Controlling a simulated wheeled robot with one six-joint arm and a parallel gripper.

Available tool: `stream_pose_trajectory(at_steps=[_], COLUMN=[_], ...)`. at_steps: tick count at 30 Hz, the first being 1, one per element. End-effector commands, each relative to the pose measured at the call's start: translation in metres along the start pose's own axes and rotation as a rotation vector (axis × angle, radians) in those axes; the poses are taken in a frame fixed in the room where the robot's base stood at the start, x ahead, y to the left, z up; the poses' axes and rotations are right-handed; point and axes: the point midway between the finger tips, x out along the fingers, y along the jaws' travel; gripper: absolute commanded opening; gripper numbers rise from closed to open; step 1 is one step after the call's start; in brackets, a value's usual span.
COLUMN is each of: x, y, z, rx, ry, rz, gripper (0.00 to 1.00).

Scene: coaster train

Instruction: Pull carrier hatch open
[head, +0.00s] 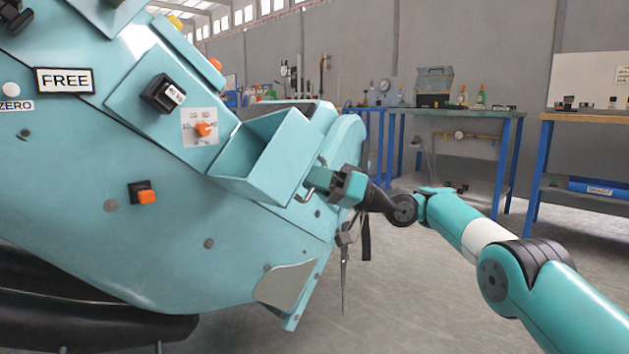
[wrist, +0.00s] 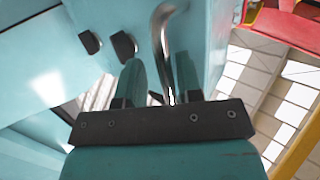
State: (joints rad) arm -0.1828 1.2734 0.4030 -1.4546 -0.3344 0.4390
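The carrier (head: 120,220) is a large teal body filling the left of the head view. Its hatch (head: 285,165), a teal box-shaped bin, stands tilted out with its hollow inside showing. A bent metal handle (head: 304,196) is on the hatch's right face; it also shows in the wrist view (wrist: 165,45). My gripper (head: 318,179) is at this handle. In the wrist view its two teal fingers (wrist: 160,80) stand apart on either side of the handle bar. The bar lies nearer the right finger, with a gap towards the left one. Fingertip contact is hard to make out.
A FREE label (head: 65,80), a black switch (head: 163,94), an orange dial (head: 204,129) and an orange button (head: 147,196) are on the carrier's side. A workbench (head: 455,118) stands behind at right. The grey floor (head: 410,290) is open below my arm.

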Motion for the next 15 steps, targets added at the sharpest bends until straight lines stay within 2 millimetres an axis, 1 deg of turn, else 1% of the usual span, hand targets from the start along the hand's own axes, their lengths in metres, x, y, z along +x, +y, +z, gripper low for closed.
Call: stream_pose_trajectory(at_steps=[6,10,13,15], x=[-0.005,-0.005,-0.002,0.001], y=[0.001,0.0,-0.006,-0.012], z=[-0.002,-0.005,-0.014,-0.025], rx=[-0.003,-0.005,-0.007,-0.009], ry=[0.002,0.002,0.003,0.003], rz=[0.003,0.003,0.003,0.003], gripper=[0.38,0.38,0.38,0.38])
